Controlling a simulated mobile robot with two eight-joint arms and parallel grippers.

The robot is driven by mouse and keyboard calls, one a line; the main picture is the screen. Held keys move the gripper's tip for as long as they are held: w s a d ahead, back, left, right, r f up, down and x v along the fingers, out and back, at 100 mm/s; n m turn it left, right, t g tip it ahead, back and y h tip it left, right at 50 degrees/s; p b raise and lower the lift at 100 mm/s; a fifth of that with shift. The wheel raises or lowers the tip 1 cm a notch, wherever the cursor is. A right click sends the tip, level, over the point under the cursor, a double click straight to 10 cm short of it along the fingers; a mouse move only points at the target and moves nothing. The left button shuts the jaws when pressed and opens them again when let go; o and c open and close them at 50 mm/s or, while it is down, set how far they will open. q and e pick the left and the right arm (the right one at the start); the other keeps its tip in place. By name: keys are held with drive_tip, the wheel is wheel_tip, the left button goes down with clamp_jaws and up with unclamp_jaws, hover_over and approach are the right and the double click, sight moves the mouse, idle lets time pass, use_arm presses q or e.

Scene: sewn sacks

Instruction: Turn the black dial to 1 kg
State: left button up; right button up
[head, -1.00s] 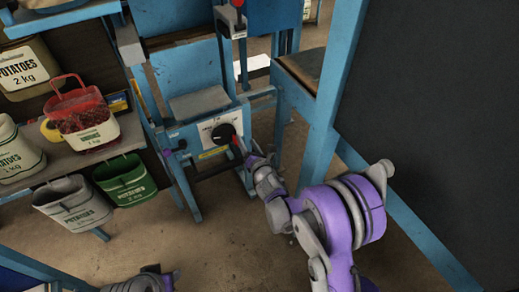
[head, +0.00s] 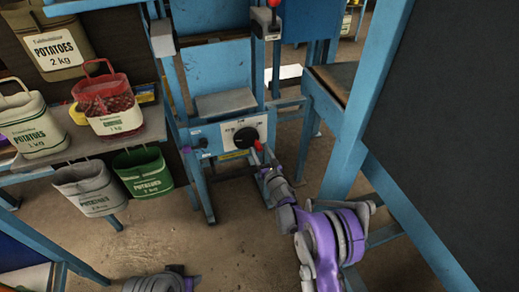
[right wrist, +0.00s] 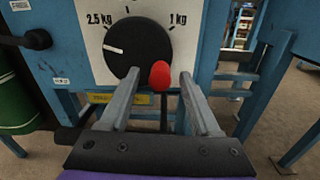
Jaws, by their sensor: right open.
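The black dial (head: 245,137) sits on a white scale plate (right wrist: 85,65) on the front of the blue machine. In the right wrist view the dial (right wrist: 138,47) has its white pointer line on its left side, below the 2.5 kg label; the 1 kg label is at upper right. A red knob (right wrist: 160,74) shows at the dial's lower right. My right gripper (right wrist: 158,88) is open, its fingers on either side of the red knob in the picture; contact cannot be told. Only part of my left arm shows at the bottom of the head view, without its fingers.
A shelf (head: 80,155) at left holds potato sacks, and a grey sack (head: 90,190) and a green sack (head: 145,175) hang from its front. A black knob (right wrist: 38,39) juts out left of the dial. A blue frame post (head: 365,100) stands at right.

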drive_tip(key=shift+x, duration=0.8)
clamp_jaws()
